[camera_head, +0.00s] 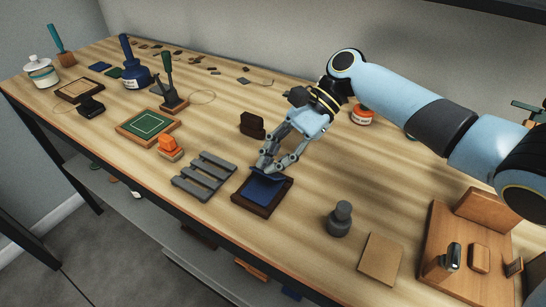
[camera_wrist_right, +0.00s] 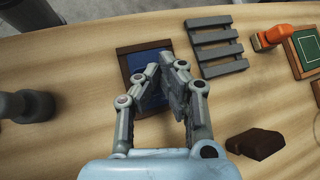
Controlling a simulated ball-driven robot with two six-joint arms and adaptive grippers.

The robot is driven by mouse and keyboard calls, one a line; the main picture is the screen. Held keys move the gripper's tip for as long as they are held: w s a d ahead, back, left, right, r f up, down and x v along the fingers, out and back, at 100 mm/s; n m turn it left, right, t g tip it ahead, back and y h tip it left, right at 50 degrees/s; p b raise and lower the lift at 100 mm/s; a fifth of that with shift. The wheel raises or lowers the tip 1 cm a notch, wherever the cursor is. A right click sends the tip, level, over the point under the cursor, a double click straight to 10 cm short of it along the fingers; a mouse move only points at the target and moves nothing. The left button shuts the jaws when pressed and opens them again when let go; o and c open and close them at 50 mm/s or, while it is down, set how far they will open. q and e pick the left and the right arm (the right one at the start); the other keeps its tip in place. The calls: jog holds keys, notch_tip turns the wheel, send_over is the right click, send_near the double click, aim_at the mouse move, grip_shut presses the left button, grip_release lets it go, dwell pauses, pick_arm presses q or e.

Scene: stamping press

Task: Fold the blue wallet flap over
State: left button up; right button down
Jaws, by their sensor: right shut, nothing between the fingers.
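The blue wallet (camera_head: 264,190) lies in a dark brown frame (camera_head: 249,208) near the table's front edge. In the right wrist view the blue wallet (camera_wrist_right: 138,61) shows partly, behind my fingers. My right gripper (camera_head: 266,170) is at the far edge of the wallet, pointing down, with its fingers closed and empty. The right gripper (camera_wrist_right: 162,68) hides part of the wallet in the wrist view. A darker blue strip shows by the fingertips; I cannot tell whether they touch it or how far the flap is folded. My left gripper is not in view.
A grey slatted rack (camera_head: 204,177) stands close left of the frame. A dark brown block (camera_head: 252,126) stands behind. A wooden station (camera_head: 440,225) fills the right end.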

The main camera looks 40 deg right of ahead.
jog(key=shift+s+a+f, duration=0.25)
jog(key=shift+a+f, duration=0.35)
jog(key=shift+f, duration=0.25)
jog(key=p+v, duration=0.5)
jog(key=v, duration=0.3)
jog(key=shift+p, duration=0.35)
